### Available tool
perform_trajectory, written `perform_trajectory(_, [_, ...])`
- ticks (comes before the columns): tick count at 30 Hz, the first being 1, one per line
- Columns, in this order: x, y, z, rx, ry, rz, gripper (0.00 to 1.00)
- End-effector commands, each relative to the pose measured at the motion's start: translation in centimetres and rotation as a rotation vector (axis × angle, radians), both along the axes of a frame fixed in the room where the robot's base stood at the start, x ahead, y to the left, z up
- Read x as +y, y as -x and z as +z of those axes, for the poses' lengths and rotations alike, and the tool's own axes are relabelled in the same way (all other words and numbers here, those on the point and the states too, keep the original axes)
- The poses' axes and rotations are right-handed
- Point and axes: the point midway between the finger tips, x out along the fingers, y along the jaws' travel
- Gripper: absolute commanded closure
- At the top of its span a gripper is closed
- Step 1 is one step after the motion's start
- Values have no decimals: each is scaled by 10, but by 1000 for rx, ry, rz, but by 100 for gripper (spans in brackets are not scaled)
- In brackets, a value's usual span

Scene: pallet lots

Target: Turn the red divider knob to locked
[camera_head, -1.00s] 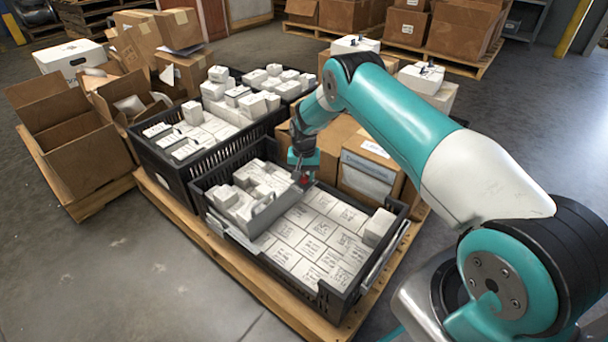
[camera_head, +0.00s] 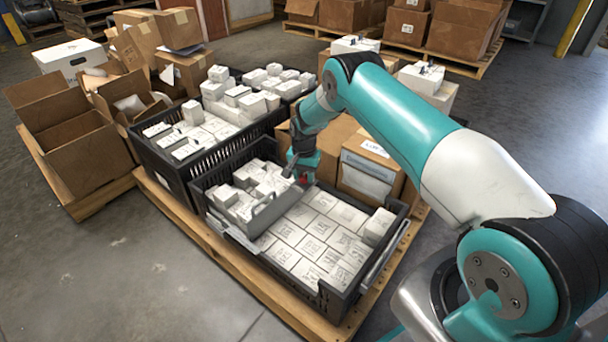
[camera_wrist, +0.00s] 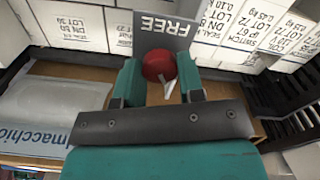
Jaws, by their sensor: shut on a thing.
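The red knob (camera_wrist: 157,65) sits on a grey divider (camera_wrist: 166,33) that bears the word FREE, which reads upside down in the wrist view. A pale pointer (camera_wrist: 169,88) on the knob points away from the word, toward my gripper. My gripper (camera_wrist: 159,72) is shut on the knob, one teal finger on each side. In the head view, my gripper (camera_head: 304,171) is at the far right end of the divider (camera_head: 275,209), which stands across the black crate (camera_head: 333,304). Only a bit of the knob shows there.
White labelled boxes (camera_head: 306,243) fill the crate on both sides of the divider. A second black crate (camera_head: 170,174) of boxes stands behind it. Cardboard boxes (camera_head: 367,165) are close beside my gripper. Open floor (camera_head: 120,270) lies to the left.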

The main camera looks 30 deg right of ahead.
Motion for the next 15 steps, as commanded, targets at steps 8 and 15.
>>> perform_trajectory(8, [-1,0,0,-1,1,-2,39])
perform_trajectory(15, [-1,0,4,-1,1,0,39])
